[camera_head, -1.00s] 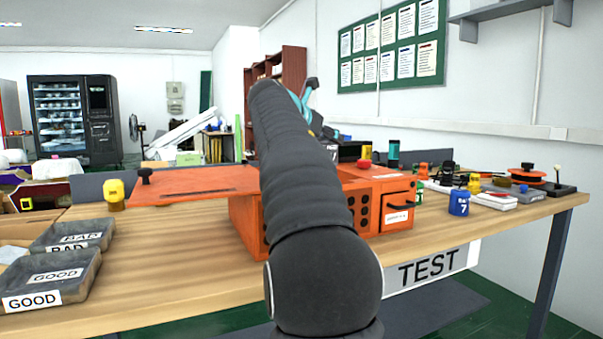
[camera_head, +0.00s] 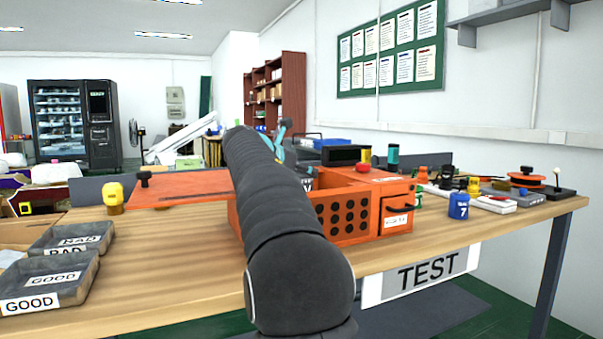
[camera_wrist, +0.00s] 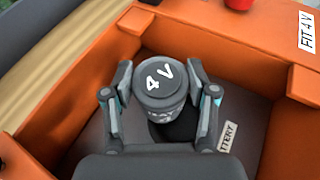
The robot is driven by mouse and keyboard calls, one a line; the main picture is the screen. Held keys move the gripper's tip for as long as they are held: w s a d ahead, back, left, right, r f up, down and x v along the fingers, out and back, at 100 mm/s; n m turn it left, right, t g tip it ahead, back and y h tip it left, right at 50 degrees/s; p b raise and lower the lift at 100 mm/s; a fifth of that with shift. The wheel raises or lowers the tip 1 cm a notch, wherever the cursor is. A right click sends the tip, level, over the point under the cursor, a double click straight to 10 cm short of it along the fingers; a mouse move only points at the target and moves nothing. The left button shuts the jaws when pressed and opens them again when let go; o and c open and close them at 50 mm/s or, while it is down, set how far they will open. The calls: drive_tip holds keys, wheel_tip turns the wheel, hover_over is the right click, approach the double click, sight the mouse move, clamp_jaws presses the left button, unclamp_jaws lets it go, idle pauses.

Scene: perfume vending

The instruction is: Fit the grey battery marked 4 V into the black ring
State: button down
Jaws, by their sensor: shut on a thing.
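The grey battery (camera_wrist: 157,82) marked 4 V is upright between the fingers of my gripper (camera_wrist: 162,92) in the wrist view. My gripper is shut on its sides. The battery is over or in the open compartment of the orange box (camera_wrist: 230,62).
A label reading FIT 4 V (camera_wrist: 305,30) is on the rim. GOOD (camera_head: 50,283) and BAD (camera_head: 75,240) trays lie left. A blue battery (camera_head: 459,206) stands right.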

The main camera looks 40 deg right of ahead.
drive_tip(key=shift+f, duration=0.15)
drive_tip(key=shift+f, duration=0.55)
drive_tip(key=shift+c, duration=1.6)
unclamp_jaws()
drive_tip(key=shift+f, duration=0.2)
drive_tip(key=shift+r, duration=0.5)
drive_tip(key=shift+a+r, duration=0.2)
drive_tip(key=shift+a, duration=0.05)
drive_tip(key=v, duration=1.1)
drive_tip(key=shift+a+r, duration=0.2)
drive_tip(key=shift+r, duration=0.25)
